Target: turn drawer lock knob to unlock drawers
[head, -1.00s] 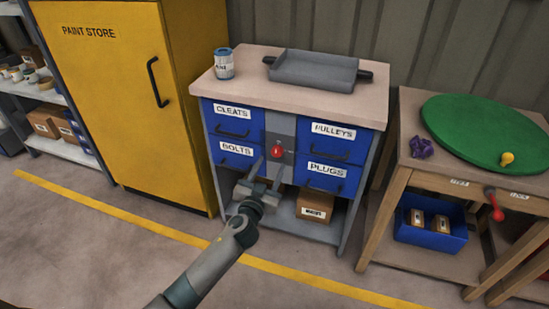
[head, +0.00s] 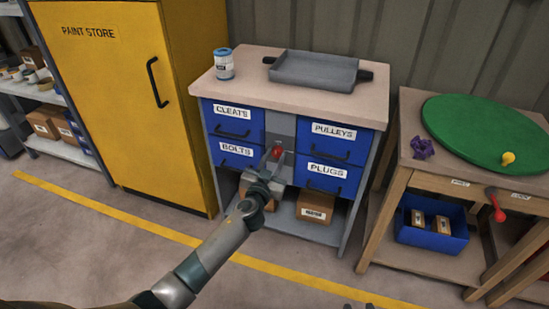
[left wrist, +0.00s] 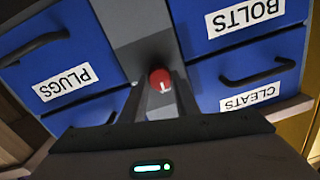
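The red lock knob (head: 276,153) sits on the grey centre panel (head: 281,126) between the blue drawers. In the left wrist view the knob (left wrist: 160,79) shows a white mark on its face. My left gripper (head: 272,158) is at the knob, its fingers apart. In the left wrist view the fingers (left wrist: 160,92) point at the knob from either side; I cannot tell whether they touch it. The drawers CLEATS (head: 234,122), BOLTS (head: 237,155), PULLEYS (head: 334,143) and PLUGS (head: 327,176) are all shut.
A blue-labelled can (head: 223,64) and a grey tray (head: 315,70) stand on the cabinet top. A cardboard box (head: 315,207) is on the shelf below. A yellow paint cabinet (head: 115,100) is left; a wooden table (head: 416,164) with a green disc (head: 485,130) is right.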

